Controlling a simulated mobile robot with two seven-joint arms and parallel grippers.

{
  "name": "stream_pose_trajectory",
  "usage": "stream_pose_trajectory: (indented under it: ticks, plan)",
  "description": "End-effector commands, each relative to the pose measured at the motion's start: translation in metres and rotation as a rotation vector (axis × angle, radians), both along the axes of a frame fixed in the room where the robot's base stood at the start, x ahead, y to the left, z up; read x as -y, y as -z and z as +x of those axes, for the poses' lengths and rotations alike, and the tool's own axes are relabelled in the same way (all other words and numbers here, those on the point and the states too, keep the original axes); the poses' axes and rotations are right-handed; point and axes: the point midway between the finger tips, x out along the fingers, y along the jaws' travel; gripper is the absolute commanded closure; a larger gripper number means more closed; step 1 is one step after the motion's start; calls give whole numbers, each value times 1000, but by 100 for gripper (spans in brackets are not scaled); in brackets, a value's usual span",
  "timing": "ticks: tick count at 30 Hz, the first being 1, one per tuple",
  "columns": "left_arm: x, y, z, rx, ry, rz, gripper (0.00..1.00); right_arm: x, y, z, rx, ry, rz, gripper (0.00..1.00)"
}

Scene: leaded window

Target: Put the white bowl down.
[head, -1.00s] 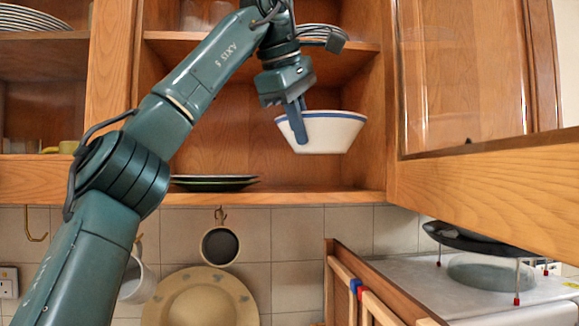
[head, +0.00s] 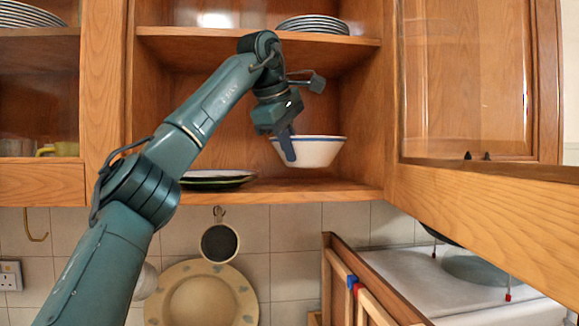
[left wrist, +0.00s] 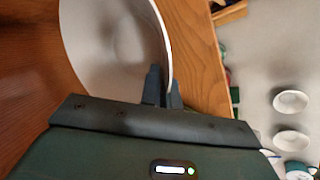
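The white bowl (head: 316,153) with a blue rim band is upright inside the open cupboard, a little above the lower shelf (head: 300,190). My left gripper (head: 287,146) is shut on the bowl's rim at its left front side. In the left wrist view the bowl's pale inside (left wrist: 112,40) fills the upper left, and the two fingers (left wrist: 162,88) pinch its wall. The bowl looks empty. A small gap seems to show between its base and the shelf, but contact is hard to judge. My right gripper is not in view.
Dark plates (head: 218,178) lie on the same shelf left of the bowl. A plate stack (head: 312,24) stands on the upper shelf. The open glass door (head: 465,90) is at the right. The shelf right of the bowl is clear.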

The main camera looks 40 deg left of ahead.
Motion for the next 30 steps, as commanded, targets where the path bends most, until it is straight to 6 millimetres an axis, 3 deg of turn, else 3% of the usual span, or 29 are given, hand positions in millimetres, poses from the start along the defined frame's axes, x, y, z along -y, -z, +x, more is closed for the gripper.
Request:
stream_pose_trajectory:
  ticks: [9,23,30]
  plan:
    - [-1,34,0,0,0,-1,100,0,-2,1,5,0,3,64]
    - [-6,42,4,2,1,-1,100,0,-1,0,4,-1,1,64]
    - [-6,42,5,-1,0,-2,78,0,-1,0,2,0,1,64]
